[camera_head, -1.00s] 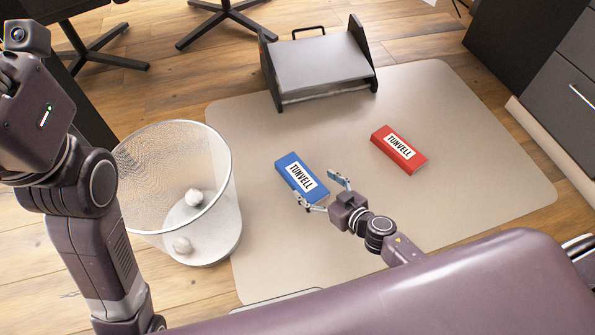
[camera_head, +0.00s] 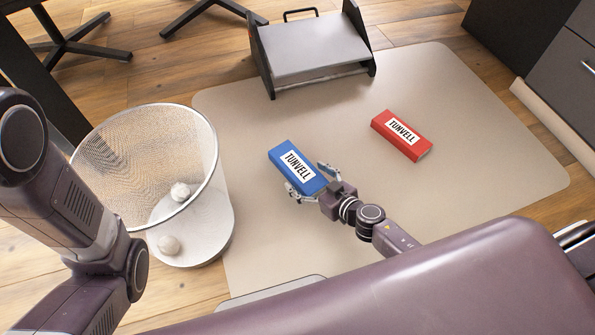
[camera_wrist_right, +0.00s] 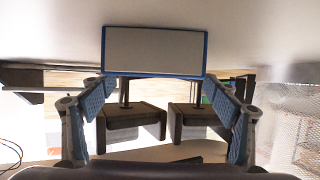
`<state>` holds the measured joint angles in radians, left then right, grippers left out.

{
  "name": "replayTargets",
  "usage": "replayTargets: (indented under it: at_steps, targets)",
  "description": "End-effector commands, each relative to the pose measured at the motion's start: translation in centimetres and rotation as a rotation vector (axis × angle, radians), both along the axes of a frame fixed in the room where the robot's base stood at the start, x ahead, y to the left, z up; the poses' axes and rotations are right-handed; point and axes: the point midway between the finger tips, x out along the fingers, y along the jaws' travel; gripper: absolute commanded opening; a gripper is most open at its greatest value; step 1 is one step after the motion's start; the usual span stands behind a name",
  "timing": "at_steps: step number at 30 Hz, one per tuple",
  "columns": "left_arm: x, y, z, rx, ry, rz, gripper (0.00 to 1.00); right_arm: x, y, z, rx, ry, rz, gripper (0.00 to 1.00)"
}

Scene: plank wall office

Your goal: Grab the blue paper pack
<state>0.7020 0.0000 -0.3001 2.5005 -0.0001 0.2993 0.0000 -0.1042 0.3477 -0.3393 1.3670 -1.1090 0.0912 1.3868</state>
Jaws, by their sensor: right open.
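The blue paper pack (camera_head: 297,166), with a white TUNVELL label, lies on the beige floor mat. My right gripper (camera_head: 308,182) is open at the pack's near end, its fingers spread to either side of that end. In the right wrist view, the pack's pale end face with blue edges (camera_wrist_right: 155,51) appears ahead of the open right gripper (camera_wrist_right: 157,92), roughly centred between the fingers. I cannot tell whether the fingers touch it. My left arm shows at the left of the head view, but its gripper is out of view.
A red TUNVELL pack (camera_head: 402,135) lies to the right on the floor mat (camera_head: 480,160). A mesh wastebasket (camera_head: 205,150) with white crumpled balls stands to the left. The mat's right side is clear.

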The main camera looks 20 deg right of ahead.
Motion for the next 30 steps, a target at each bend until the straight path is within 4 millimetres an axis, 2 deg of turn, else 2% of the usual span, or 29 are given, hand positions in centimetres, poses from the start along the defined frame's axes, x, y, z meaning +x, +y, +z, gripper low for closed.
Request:
replayTargets:
  at_steps: [12,16,23,30]
  targets:
    - [0.0,0.0,-2.8,0.000,-0.001,0.000,0.61,4.6,0.9,-1.9,-0.003,-0.001,0.001,0.81]
    - [0.0,0.0,-3.0,0.000,-0.001,0.000,0.61,5.2,1.2,-2.1,-0.002,0.000,0.000,0.81]
    - [0.0,0.0,-3.0,0.000,-0.001,-0.001,0.61,5.3,1.2,-2.0,-0.001,0.001,0.000,0.81]
    - [0.0,0.0,-2.9,0.000,0.000,-0.001,0.61,5.3,1.3,-2.0,-0.001,0.001,0.000,0.56]
